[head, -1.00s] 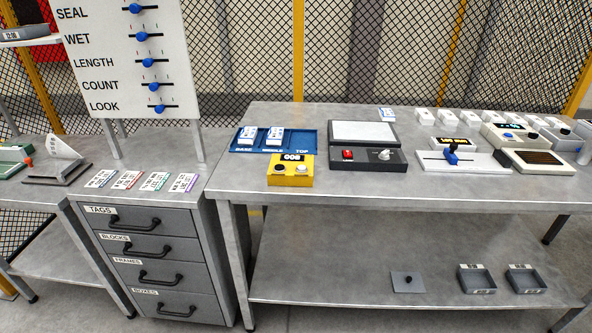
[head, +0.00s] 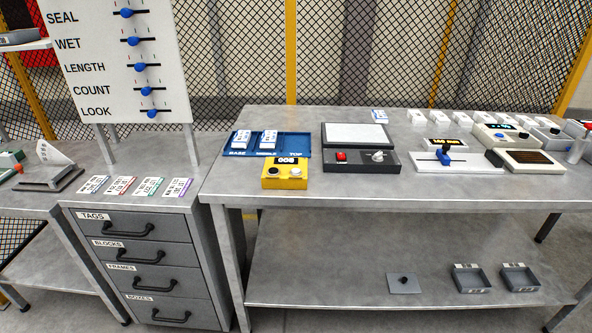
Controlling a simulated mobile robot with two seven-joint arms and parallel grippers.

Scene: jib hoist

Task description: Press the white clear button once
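A yellow box (head: 285,184) with a small dark display (head: 287,161) stands at the front left of the grey table, in front of a blue tray. The display's digits are too small to read surely. Its top carries a dark round button (head: 273,171) on the left and a small pale, whitish button (head: 296,171) on the right. Nothing touches either button. Neither of my grippers is in view.
The blue tray (head: 308,150) holds two white blocks. A dark device (head: 362,166) with a red button stands right of the yellow box. A slider unit (head: 468,162) and several small devices are farther right. The table front (head: 400,192) is clear.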

